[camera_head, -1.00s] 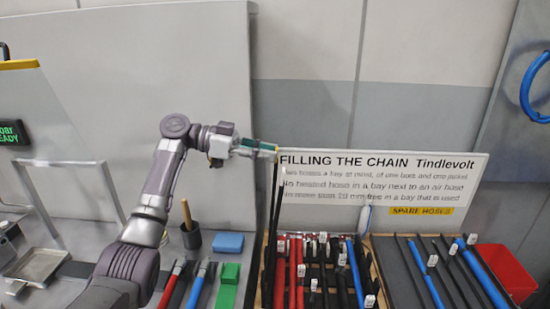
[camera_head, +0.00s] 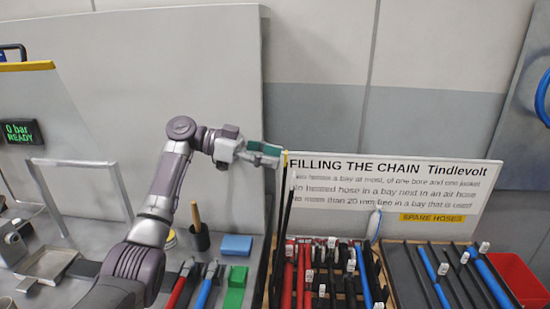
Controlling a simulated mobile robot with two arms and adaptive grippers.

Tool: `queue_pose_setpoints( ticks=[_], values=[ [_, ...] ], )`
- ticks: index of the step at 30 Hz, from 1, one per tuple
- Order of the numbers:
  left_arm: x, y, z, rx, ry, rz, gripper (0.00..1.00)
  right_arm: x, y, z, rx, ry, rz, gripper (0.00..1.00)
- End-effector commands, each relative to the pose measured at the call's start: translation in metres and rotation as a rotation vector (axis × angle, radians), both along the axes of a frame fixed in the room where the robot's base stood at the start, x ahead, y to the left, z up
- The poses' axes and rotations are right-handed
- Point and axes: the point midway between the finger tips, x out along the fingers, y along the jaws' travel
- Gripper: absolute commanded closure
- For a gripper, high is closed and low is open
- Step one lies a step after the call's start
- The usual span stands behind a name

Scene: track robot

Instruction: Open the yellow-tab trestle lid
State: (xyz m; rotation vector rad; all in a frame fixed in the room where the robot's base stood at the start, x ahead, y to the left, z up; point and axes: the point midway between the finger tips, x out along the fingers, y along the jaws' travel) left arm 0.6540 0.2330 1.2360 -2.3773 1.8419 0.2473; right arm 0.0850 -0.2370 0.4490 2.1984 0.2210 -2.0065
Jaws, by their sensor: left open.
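The yellow tab (camera_head: 284,159) is at the top end of a dark, narrow lid (camera_head: 280,222), which stands raised and is seen almost edge-on at the left side of the hose trestle (camera_head: 378,300). The trestle's bays hold red, black and blue hoses with white tags. My left gripper (camera_head: 270,154) is level with the tab, just to its left, with its green fingers pointing right. The fingers are spread open; whether one touches the tab I cannot tell. My right gripper is out of view.
A sign (camera_head: 400,190) stands behind the trestle. A dark rack of spare hoses (camera_head: 412,275) and a red bin (camera_head: 518,280) are to the right. A blue block (camera_head: 236,245), a green block (camera_head: 234,290) and a dark cup (camera_head: 200,238) with a wooden handle lie left.

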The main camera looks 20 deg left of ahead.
Motion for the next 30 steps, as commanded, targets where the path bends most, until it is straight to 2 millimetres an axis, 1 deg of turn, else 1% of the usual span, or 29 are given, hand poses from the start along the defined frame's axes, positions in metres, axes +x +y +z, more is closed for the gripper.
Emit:
queue_pose_setpoints(
  ticks=[1, 9, 12, 15, 20, 30],
  values=[
    [-0.002, 0.010, 0.003, 0.000, -0.001, 0.004, 0.50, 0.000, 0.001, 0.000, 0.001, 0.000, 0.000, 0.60],
    [-0.016, 0.066, 0.013, 0.002, 0.002, 0.003, 0.50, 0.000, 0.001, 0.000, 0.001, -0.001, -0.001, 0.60],
    [-0.021, 0.082, 0.016, 0.001, 0.003, 0.004, 0.50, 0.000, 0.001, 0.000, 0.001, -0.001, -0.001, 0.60],
    [-0.024, 0.093, 0.018, 0.002, 0.003, 0.002, 0.50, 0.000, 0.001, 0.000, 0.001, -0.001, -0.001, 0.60],
    [-0.026, 0.102, 0.020, 0.003, 0.004, 0.002, 0.50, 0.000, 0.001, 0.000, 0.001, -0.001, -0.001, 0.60],
    [-0.026, 0.102, 0.020, 0.003, 0.004, 0.001, 0.50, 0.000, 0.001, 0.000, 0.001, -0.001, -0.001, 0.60]
  ],
)
